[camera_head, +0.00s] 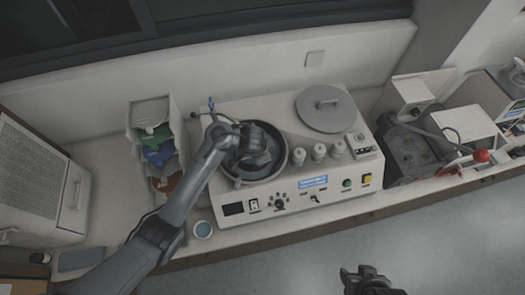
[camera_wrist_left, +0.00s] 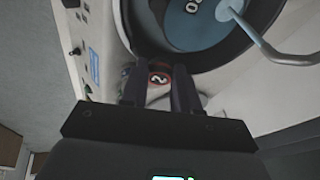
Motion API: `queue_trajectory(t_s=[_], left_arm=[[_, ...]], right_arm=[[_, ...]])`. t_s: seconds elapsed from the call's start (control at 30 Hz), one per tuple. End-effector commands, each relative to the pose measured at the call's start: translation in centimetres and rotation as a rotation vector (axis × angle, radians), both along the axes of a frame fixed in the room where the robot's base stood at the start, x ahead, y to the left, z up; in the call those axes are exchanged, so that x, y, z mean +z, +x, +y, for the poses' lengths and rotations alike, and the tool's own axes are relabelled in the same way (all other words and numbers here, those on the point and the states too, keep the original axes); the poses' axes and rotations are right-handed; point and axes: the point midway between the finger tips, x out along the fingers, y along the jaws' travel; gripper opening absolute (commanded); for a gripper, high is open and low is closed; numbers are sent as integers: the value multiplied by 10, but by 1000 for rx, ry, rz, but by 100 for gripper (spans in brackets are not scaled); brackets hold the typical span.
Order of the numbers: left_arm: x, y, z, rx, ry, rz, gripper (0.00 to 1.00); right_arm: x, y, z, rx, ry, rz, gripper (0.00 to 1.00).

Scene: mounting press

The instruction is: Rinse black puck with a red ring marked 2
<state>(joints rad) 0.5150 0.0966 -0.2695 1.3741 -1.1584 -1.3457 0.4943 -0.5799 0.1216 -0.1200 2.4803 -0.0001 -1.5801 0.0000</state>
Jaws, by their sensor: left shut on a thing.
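The black puck with a red ring marked 2 (camera_wrist_left: 158,79) is between the two fingers of my left gripper (camera_wrist_left: 157,92) in the left wrist view, its number facing the camera. In the head view my left gripper (camera_head: 256,150) is over the dark round bowl (camera_head: 284,165) of the white machine, and the arm hides the puck there. The bowl also shows in the left wrist view (camera_wrist_left: 140,35), with a blue disc (camera_wrist_left: 190,22) inside and a bent grey-blue pipe (camera_wrist_left: 268,48) over it. My right gripper (camera_head: 370,281) is at the bottom edge, away from the counter; its jaw opening is unclear.
The machine's front panel (camera_head: 312,186) has buttons and knobs. Several pale cylinders (camera_head: 319,152) and a round grey lid (camera_head: 325,108) are right of the bowl. Other equipment (camera_head: 415,150) stands right.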

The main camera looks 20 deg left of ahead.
Motion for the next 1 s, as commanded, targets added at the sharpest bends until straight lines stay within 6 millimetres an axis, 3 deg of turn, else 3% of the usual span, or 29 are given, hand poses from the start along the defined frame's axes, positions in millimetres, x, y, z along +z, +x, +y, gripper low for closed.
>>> queue_trajectory(t_s=[0.4, 1.0], left_arm=[[7, -7, -6, 3, -212, 104, 3], [7, -10, -5, 0, -233, 117, 3]], right_arm=[[-1, 0, 1, -4, 7, 1, 51], [-1, 0, -1, 3, -4, 0, 51]])
